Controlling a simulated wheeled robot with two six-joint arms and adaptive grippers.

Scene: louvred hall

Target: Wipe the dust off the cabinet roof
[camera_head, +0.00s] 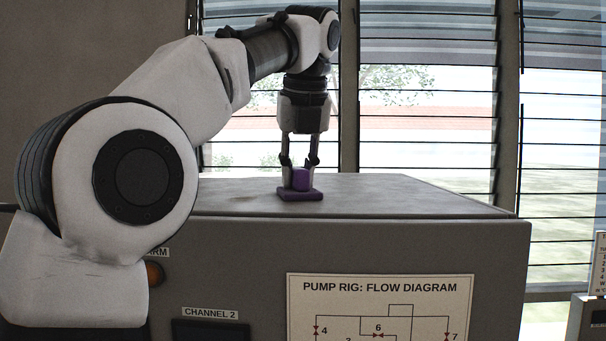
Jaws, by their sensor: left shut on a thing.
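The cabinet roof (410,197) is the flat grey top of the cabinet in front of me, with darker, blotchy patches towards its left part that may be dust. My left gripper (300,173) points straight down over the middle of the roof. It is shut on the grip of a purple wiper (301,195), a block with a flat pad below. The pad appears to rest on the roof. My left arm hides the roof's left end. My right gripper is not in view.
The cabinet front carries a pump rig flow diagram (381,305), a Channel 2 label (210,314) and an orange lamp (153,273). Louvred windows (430,110) stand behind the cabinet. Another grey unit (588,318) stands at the lower right. The roof right of the wiper is clear.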

